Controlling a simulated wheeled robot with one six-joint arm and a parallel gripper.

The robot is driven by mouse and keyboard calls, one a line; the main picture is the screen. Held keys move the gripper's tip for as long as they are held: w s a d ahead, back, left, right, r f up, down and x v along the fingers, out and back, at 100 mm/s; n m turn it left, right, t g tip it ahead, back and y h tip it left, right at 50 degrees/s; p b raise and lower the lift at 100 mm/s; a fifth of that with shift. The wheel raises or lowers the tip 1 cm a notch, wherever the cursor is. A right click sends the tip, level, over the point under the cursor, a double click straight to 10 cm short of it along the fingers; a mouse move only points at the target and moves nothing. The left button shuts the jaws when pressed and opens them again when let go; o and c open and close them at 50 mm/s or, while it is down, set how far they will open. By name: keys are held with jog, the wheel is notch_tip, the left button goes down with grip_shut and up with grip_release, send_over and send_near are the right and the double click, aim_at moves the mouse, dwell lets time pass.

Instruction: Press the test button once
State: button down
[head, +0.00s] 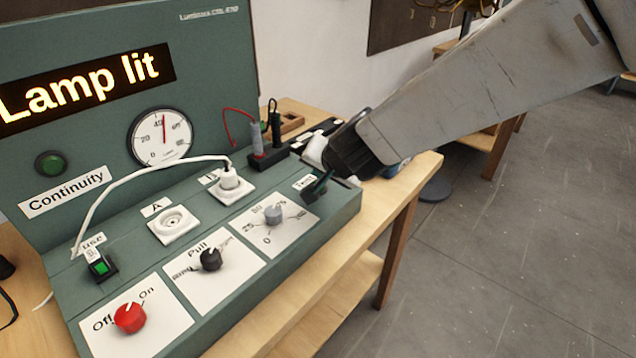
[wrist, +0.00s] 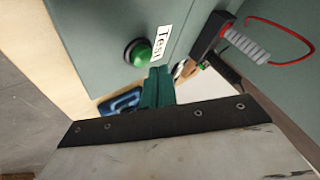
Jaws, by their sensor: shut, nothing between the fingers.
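The green domed test button (wrist: 138,52) shows in the wrist view on the green panel, beside its white "Test" label (wrist: 161,43). The label also shows in the head view (head: 304,182), where I cannot make out the button itself near my gripper. My gripper (head: 318,187) is at the right end of the control box. In the wrist view its green fingers (wrist: 158,76) are together and empty, close beside the button, with a small gap visible between them. The display (head: 85,86) reads "Lamp lit".
The control box carries a red knob (head: 130,318), a black knob (head: 210,259), a grey knob (head: 273,214), a white socket (head: 173,223) and a plugged white cord (head: 125,177). Red and black leads stand in a black holder (head: 268,158). Open floor (head: 500,250) lies right of the wooden table.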

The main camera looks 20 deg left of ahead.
jog(key=shift+f, duration=0.85)
dwell(1.4)
jog(key=shift+d, duration=0.1)
jog(key=s+d+r+g+h, duration=0.1)
jog(key=s+d+r, duration=0.15)
jog(key=d, duration=0.55)
jog(key=s+d+r+n+h, duration=0.15)
jog(key=d+r, duration=0.25)
jog(key=d, duration=0.5)
jog(key=s+d+r+m+g, duration=0.1)
jog(key=s+d+r, duration=0.15)
jog(key=d, duration=0.55)
jog(key=s+d+r+g+h, duration=0.1)
jog(key=s+d+g+h, duration=0.2)
jog(key=s+d, duration=1.5)
jog(key=shift+s+d+r+h, duration=0.3)
jog(key=shift+d+h, duration=0.15)
jog(key=shift+d, duration=0.3)
